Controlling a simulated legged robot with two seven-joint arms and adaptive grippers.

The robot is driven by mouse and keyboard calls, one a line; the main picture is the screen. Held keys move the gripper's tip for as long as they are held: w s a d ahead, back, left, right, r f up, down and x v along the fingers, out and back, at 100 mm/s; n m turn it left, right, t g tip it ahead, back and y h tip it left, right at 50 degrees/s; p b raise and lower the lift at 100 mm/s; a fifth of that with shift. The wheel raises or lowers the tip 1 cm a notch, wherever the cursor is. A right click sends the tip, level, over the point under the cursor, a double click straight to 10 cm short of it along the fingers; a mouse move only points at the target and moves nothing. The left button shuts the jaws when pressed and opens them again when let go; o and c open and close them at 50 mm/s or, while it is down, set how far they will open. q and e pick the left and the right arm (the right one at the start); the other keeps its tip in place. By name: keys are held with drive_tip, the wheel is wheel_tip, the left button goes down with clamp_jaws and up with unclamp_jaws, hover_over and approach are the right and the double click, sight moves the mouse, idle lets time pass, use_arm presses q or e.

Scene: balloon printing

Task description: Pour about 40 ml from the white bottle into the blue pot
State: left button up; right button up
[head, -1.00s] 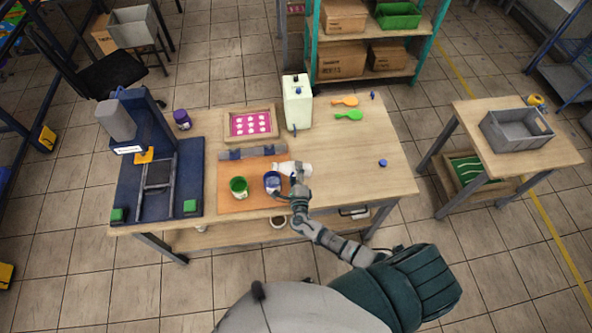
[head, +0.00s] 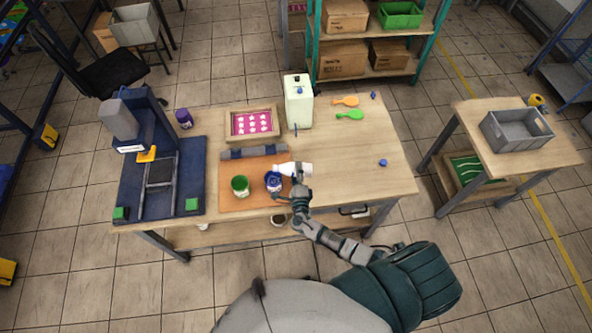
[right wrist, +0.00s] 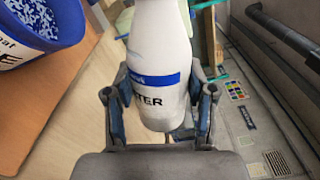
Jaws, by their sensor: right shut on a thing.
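The white bottle (head: 296,169) lies tipped almost level above the wooden table, its narrow end toward the left, near the blue pot's rim. My right gripper (head: 299,183) is shut around it. In the right wrist view the bottle (right wrist: 155,60) has a blue band and dark lettering, and sits between the fingers (right wrist: 160,108). The blue pot (head: 274,184) stands on the orange mat, left of the gripper. In the right wrist view the pot (right wrist: 65,40) shows blue contents with white flecks. I cannot make out a stream from the bottle. My left gripper is out of view.
A green pot (head: 240,187) stands left of the blue pot on the orange mat (head: 233,204). A grey rack (head: 236,154) lies behind. A white jerrycan (head: 299,104) stands at the back. The table's right side is mostly clear.

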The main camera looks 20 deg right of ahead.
drive_tip(key=shift+f+n+p, duration=0.3)
drive_tip(key=shift+n+p, duration=0.15)
drive_tip(key=shift+n, duration=0.35)
idle(0.4)
drive_tip(key=m, duration=0.1)
drive_tip(key=r+m, duration=0.1)
drive_tip(key=shift+m, duration=0.3)
drive_tip(key=shift+a, duration=0.1)
drive_tip(key=shift+w+a+r+m+b, duration=0.1)
drive_tip(key=shift+a+r+m+b, duration=0.1)
drive_tip(key=shift+m, duration=0.4)
drive_tip(key=shift+w+a+r+m+b, duration=0.1)
drive_tip(key=shift+r+m+b, duration=0.1)
drive_tip(key=shift+m, duration=0.4)
drive_tip(key=shift+a+r+m, duration=0.15)
drive_tip(key=shift+r+m, duration=0.05)
drive_tip(key=shift+m, duration=0.3)
